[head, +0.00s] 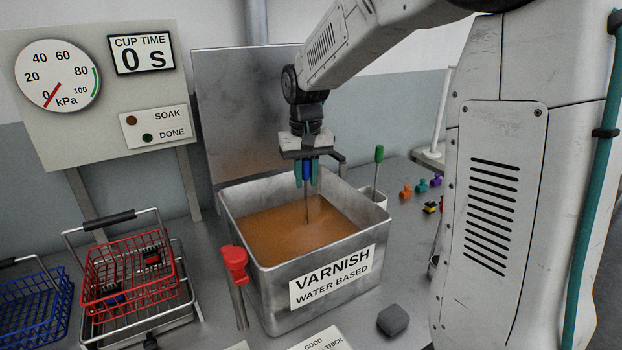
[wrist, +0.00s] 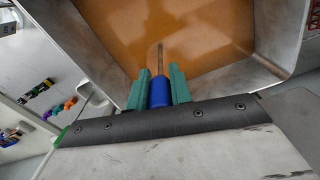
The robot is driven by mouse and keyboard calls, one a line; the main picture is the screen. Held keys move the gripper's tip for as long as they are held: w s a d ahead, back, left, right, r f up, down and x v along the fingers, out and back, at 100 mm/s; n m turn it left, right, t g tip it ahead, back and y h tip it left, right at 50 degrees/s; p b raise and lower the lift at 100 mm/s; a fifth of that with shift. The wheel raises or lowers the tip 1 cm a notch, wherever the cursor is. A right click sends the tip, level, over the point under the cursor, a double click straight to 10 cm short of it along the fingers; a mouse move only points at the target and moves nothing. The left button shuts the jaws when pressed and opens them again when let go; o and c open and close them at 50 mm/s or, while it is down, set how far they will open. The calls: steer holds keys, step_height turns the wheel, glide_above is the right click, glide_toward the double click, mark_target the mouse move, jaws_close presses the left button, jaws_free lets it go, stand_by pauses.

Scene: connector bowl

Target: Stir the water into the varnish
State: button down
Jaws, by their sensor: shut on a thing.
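The varnish tank (head: 240,200) is an open metal box labelled "VARNISH WATER BASED". It holds orange-brown varnish (head: 275,235), which also fills much of the wrist view (wrist: 200,30). My gripper (head: 306,175) is over the tank, its teal fingers shut on the blue handle of a stirring tool (wrist: 159,92). The tool's thin metal shaft (head: 307,208) points down, nearly upright, and its lower end reaches the varnish surface. How deep the tip goes is hidden. No separate water shows on the varnish.
A red-handled valve or lever (head: 234,265) stands at the tank's front left. A green-handled tool (head: 378,160) stands in a white cup (head: 374,196) to the right. Red (head: 130,270) and blue (head: 35,305) wire baskets are at left. A grey lump (head: 392,320) lies in front; small coloured connectors (head: 421,186) lie right.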

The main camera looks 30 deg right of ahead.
steer(key=a, duration=0.8)
steer(key=s, duration=0.7)
steer(key=w+d, duration=0.3)
steer(key=d, duration=0.6)
steer(key=shift+w+d, duration=0.15)
steer(key=shift+w, duration=0.2)
